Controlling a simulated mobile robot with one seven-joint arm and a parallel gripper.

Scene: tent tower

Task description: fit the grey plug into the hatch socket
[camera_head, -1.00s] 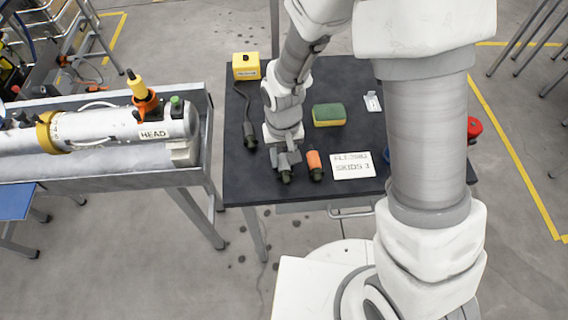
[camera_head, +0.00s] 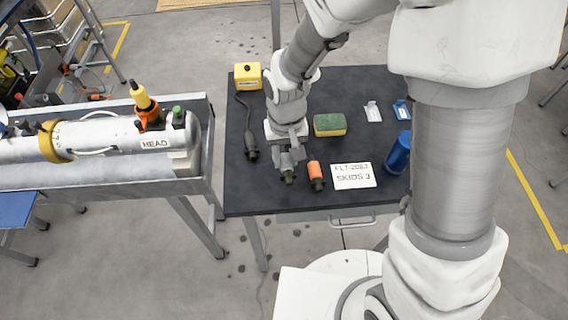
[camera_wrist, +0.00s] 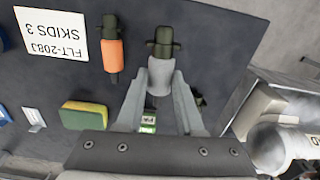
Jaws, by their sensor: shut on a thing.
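My gripper (camera_head: 288,158) is over the front part of the dark table. It is shut on the grey plug, whose grey body (camera_wrist: 160,74) shows between the fingers in the wrist view, with a dark green end pointing away. In the head view its dark end (camera_head: 289,179) sticks out below the fingers. Whether it touches the table is hard to tell. An orange plug (camera_head: 315,172) lies just right of it, also in the wrist view (camera_wrist: 113,54). The silver cylinder marked HEAD (camera_head: 105,138) lies in a trough at left; I cannot make out which fitting is the hatch socket.
The table (camera_head: 240,195) also bears a yellow box (camera_head: 247,76) with a cabled dark plug (camera_head: 251,152), a sponge (camera_head: 329,125), a label card (camera_head: 353,175) and a blue cylinder (camera_head: 397,155). An orange-yellow fitting (camera_head: 147,108) stands on the silver cylinder. A gap separates trough and table.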

